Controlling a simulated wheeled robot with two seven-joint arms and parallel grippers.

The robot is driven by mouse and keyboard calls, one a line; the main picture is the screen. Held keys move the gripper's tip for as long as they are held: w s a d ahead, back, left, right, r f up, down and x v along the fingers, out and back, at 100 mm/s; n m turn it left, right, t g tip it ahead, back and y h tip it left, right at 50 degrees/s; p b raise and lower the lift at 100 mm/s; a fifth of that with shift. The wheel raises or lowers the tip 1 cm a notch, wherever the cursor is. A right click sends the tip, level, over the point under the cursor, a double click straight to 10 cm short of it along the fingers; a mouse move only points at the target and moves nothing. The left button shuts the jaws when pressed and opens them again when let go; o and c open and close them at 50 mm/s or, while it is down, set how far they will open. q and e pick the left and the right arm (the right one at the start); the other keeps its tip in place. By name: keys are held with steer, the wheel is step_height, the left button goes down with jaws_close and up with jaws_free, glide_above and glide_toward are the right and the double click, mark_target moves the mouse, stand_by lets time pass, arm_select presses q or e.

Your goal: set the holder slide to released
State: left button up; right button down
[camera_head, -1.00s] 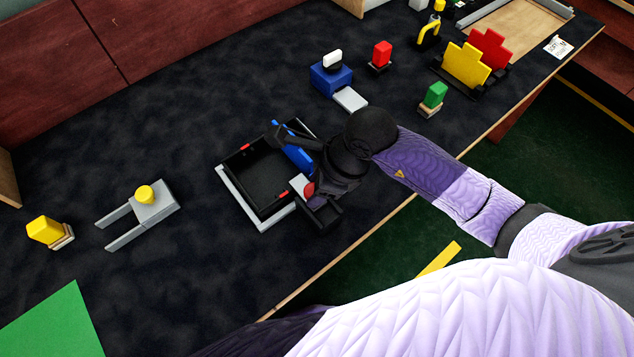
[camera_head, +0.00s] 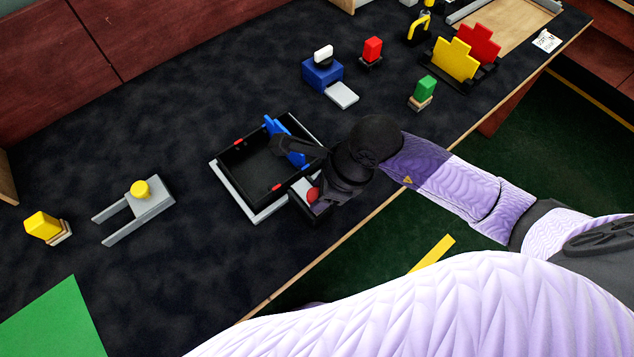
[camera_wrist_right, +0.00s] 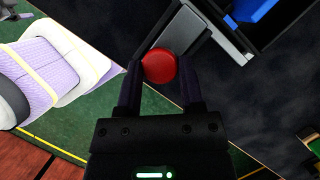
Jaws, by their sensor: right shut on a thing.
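The holder is a black open box (camera_head: 238,172) with a pale grey rim, near the table's front edge. A blue upright piece (camera_head: 287,145) stands at its right side. A slide with a red knob (camera_head: 313,195) sits at its near right side. My right gripper (camera_head: 311,199) is shut on the red knob; its own arm partly hides the fingers in the head view. In the wrist view the red knob (camera_wrist_right: 160,66) lies between the two fingertips, with a grey slide bar (camera_wrist_right: 186,38) beyond it. My left gripper is not in view.
A grey fork-shaped fixture (camera_head: 150,200) with a yellow knob and a yellow block (camera_head: 41,225) stand to the left. A blue block with a white knob (camera_head: 322,72), a red block (camera_head: 372,50) and a green block (camera_head: 425,89) stand behind to the right.

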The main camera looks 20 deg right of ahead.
steer(key=shift+s+f, duration=0.15)
steer(key=shift+s, duration=0.05)
steer(key=c, duration=0.5)
jaws_free()
steer(key=shift+c, duration=0.2)
steer(key=shift+o, duration=1.3)
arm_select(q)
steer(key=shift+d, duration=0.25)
arm_select(e)
steer(key=shift+o, duration=0.3)
steer(key=shift+r, duration=0.35)
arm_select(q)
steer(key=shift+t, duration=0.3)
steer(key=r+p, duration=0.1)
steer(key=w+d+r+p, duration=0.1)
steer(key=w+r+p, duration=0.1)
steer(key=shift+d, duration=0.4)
arm_select(e)
steer(key=v, duration=0.9)
steer(key=shift+r, duration=0.15)
